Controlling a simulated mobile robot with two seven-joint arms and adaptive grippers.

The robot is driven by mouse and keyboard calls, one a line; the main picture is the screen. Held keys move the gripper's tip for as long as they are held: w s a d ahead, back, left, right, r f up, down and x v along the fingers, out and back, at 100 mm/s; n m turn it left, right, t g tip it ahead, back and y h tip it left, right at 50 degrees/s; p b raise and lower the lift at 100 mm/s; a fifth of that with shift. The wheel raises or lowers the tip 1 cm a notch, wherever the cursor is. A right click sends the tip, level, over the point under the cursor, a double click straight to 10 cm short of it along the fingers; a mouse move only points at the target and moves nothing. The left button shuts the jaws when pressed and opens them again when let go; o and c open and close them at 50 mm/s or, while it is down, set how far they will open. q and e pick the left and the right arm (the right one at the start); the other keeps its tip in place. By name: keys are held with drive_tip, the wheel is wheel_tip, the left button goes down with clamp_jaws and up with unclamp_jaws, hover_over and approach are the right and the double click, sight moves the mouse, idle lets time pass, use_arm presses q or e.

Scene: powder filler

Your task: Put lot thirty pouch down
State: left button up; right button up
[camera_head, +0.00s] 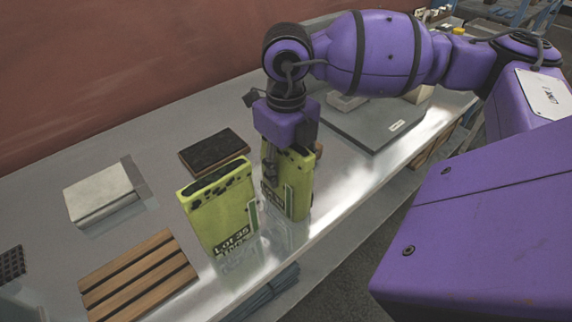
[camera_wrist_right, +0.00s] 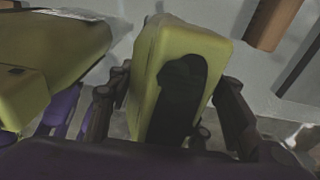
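Two yellow-green pouches stand upright on the grey table in the head view. The left one, the Lot 35 pouch (camera_head: 220,211), shows its printed front. The other, right of it, is the pouch in my right gripper (camera_head: 291,182); its lot print is not readable. My right gripper (camera_wrist_right: 170,110) points down over this pouch, with a finger on each side, and looks shut on it. The held pouch (camera_wrist_right: 183,45) and its dark top patch show in the wrist view. I cannot tell whether its base touches the table. My left gripper is not in view.
A wooden slatted rack (camera_head: 138,279) lies at the front left. A dark flat block (camera_head: 214,152) and a pale box (camera_head: 100,194) sit behind. A grey flat plate (camera_head: 375,122) lies to the right. The table's front edge runs close to both pouches.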

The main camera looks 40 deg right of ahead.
drive_tip(key=o, duration=0.4)
wheel_tip(320, 180, up, 12)
drive_tip(key=shift+r, duration=0.2)
idle(0.8)
